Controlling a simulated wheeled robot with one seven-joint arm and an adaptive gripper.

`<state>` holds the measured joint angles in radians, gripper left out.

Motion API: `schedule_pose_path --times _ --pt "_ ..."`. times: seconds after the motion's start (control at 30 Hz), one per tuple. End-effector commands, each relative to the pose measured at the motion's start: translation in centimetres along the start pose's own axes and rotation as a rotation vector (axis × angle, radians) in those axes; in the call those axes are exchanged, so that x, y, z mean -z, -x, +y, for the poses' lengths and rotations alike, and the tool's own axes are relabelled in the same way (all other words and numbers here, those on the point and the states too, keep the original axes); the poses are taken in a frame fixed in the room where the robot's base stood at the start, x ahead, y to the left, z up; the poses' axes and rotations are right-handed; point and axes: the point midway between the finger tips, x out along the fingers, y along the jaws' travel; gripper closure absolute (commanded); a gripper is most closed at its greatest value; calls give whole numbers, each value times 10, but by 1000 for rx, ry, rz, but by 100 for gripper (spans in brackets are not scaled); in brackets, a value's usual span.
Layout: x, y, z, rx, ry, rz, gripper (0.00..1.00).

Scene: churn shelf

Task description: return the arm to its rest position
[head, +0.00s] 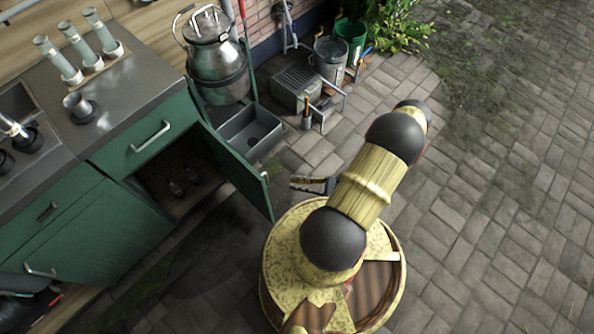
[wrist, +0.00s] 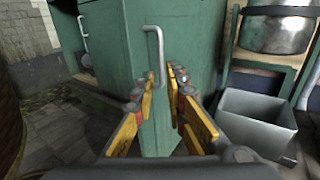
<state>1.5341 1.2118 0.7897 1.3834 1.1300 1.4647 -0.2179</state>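My gripper (head: 296,184) points left over the paving, a short way right of the open green cabinet door (head: 240,172). In the wrist view my gripper (wrist: 156,88) has its orange-sided fingers spread, with a clear gap and nothing held between them. The gripper looks apart from the door, but the exact distance is hard to tell. My arm is folded above my base and extends toward the upper right in the head view.
The open cabinet (head: 178,175) holds small dark items. A grey metal bin (head: 250,133) stands beyond the door, below a metal churn (head: 218,60) on a stand. A grey box (head: 295,88) and buckets stand by the wall. Paving at right is clear.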

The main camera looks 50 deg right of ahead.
Motion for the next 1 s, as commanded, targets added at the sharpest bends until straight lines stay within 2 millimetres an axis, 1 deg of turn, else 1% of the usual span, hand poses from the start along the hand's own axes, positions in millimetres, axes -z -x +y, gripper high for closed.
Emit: schedule_pose_path --times 0.37,0.43,0.47,0.53,0.63,0.67,0.7,0.73,0.87,1.0 --pt "0 0 0 0 -6 1 86" --pt "5 0 3 -12 -18 20 86" --pt "8 0 8 -28 -24 30 86" --pt "10 -3 25 -68 -47 41 86" --pt "6 -6 57 -146 -84 54 86" --pt "3 -4 66 -179 -90 63 86" --pt "-5 2 74 -228 -83 84 86" --pt "-10 6 76 -257 -74 100 86" --pt "-32 18 82 -376 -31 159 86" --pt "-59 29 80 -514 41 234 86"
